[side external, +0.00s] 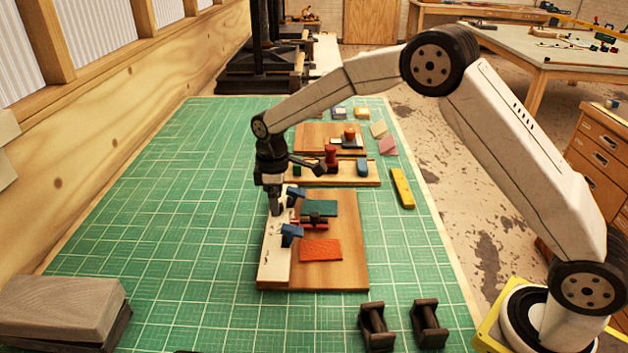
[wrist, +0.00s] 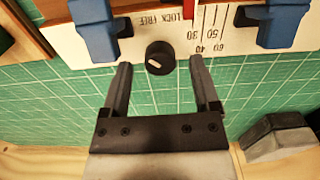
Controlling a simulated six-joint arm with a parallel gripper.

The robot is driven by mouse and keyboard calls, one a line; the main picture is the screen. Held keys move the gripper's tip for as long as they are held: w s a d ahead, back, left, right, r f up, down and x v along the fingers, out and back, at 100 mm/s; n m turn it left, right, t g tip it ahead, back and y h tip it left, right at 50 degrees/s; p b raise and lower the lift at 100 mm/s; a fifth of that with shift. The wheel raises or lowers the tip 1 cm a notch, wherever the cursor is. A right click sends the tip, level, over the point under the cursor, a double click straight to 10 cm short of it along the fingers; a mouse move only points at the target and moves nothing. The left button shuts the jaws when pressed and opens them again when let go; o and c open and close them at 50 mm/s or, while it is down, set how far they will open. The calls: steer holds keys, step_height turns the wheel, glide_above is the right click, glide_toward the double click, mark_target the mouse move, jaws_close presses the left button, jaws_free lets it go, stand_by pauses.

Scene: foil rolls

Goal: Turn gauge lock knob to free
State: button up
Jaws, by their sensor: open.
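The gauge lock knob (wrist: 160,57) is round and black with a short pale pointer line. It sits on a cream panel (wrist: 85,47) near the printed words LOCK and FREE and a number scale, which appear upside down in the wrist view. I cannot tell for sure which word the pointer faces. My gripper (wrist: 160,63) is open, and its two fingertips show on either side of the knob, apart from it in the picture. In the side view my gripper (side external: 277,212) points down over the cream panel (side external: 272,268); the knob is not discernible there.
Two blue clamps (wrist: 94,25) (wrist: 280,22) flank the knob on the panel. The wooden board (side external: 340,275) carries a teal sheet (side external: 320,208) and an orange sheet (side external: 321,249). A grey block (side external: 62,305) lies front left. The green mat left of the board is clear.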

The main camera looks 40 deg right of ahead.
mark_target(282, 205)
steer(key=shift+r, duration=3.45)
steer(key=shift+s+d+m, duration=0.3)
steer(key=shift+s, duration=0.25)
steer(key=s+d+f+m+t, duration=0.1)
steer(key=s+d+m, duration=0.1)
steer(key=s, duration=0.6)
steer(key=s+d+f+m, duration=0.2)
steer(key=s+m, duration=0.1)
steer(key=s, duration=0.5)
steer(key=s+d+f+m+t, duration=0.1)
steer(key=s+d+f+m, duration=0.1)
steer(key=s, duration=0.6)
steer(key=shift+s+d+m+t, duration=0.3)
steer(key=shift+d+m, duration=0.1)
steer(key=shift+m, duration=0.4)
